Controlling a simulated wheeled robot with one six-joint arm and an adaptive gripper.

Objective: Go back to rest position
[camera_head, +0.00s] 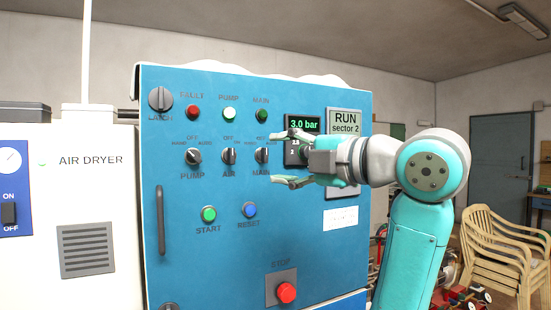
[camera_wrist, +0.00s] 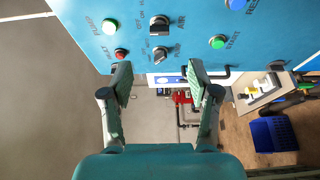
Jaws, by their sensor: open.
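My gripper (camera_head: 286,159) is open and empty in front of the right part of the blue control panel (camera_head: 345,255). In the head view its fingers point left, one near the display and one just below the MAIN selector (camera_head: 262,155). Whether a finger touches the panel cannot be told there. In the wrist view my gripper (camera_wrist: 158,80) has its two fingers well apart with nothing between them, and the panel fills the top. My arm reaches in from the right and covers part of the panel's right edge.
The panel carries a pressure display (camera_head: 303,124) reading 3.0 bar, a RUN sector 2 sign (camera_head: 345,123) and a red STOP button (camera_head: 286,292). A white air dryer (camera_head: 95,210) stands at left. Stacked chairs (camera_head: 500,250) stand at right. A blue crate (camera_wrist: 273,134) lies on the floor.

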